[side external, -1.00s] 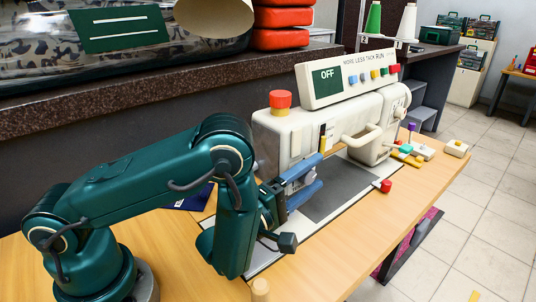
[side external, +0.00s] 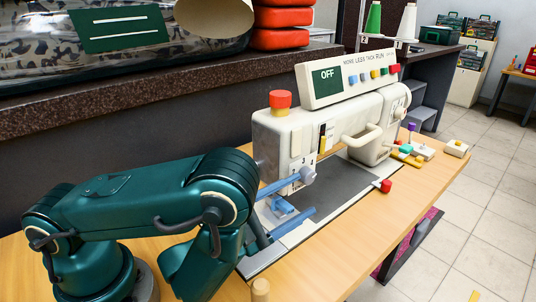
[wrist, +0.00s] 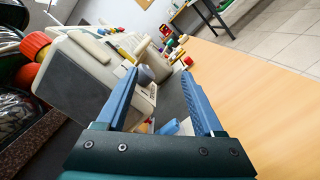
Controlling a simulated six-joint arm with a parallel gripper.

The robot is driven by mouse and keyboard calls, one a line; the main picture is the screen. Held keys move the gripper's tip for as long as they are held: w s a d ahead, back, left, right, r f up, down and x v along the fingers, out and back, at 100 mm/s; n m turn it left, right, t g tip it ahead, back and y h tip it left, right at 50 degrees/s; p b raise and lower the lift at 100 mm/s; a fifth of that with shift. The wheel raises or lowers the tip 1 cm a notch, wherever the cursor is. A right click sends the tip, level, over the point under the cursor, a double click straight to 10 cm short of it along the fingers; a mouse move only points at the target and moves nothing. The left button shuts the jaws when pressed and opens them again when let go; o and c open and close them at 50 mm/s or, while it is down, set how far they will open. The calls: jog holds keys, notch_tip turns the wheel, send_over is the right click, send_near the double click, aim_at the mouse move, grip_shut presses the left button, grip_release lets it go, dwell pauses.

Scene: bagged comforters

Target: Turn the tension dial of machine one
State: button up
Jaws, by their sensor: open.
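The cream sewing machine (side external: 275,135) stands on the wooden table, with a red-topped knob (side external: 281,101) on top. The tension dial (side external: 307,175) is a small grey knob low on its near end, beside the numerals 3 and 4. My gripper (side external: 309,193) is open, its two blue fingers pointing at that end. The upper fingertip overlaps the dial in the side view; contact cannot be told. In the wrist view, the dial (wrist: 146,75) appears between the fingers of my gripper (wrist: 159,75), nearer the left one. The jaws hold nothing visible.
A blue part (side external: 283,207) sits low near the machine, between my fingers in the picture. A panel reading OFF (side external: 345,80) tops the machine. A red-ended lever (side external: 385,186) and several small coloured pieces lie to the right.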

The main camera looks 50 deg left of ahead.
aim_at(304, 174)
jog(key=n, duration=0.9)
jog(key=s+a+n+y, duration=0.1)
jog(key=n, duration=0.9)
jog(key=a+n, duration=0.1)
jog(key=n, duration=0.9)
jog(key=shift+s+a+r+y, duration=0.1)
jog(key=shift+s+r+y, duration=0.15)
jog(key=shift+y, duration=0.15)
jog(key=w, duration=0.5)
jog(key=shift+w+r, duration=0.15)
jog(key=shift+r, duration=0.2)
jog(key=shift+w+r+g, duration=0.1)
jog(key=shift+r+g, duration=0.1)
jog(key=shift+g, duration=1.05)
jog(key=shift+s+r+g, duration=0.1)
jog(key=shift+r+g, duration=0.1)
jog(key=shift+g, duration=1.1)
jog(key=shift+w+r+g, duration=0.1)
jog(key=shift+r+g, duration=0.1)
jog(key=shift+g, duration=1.05)
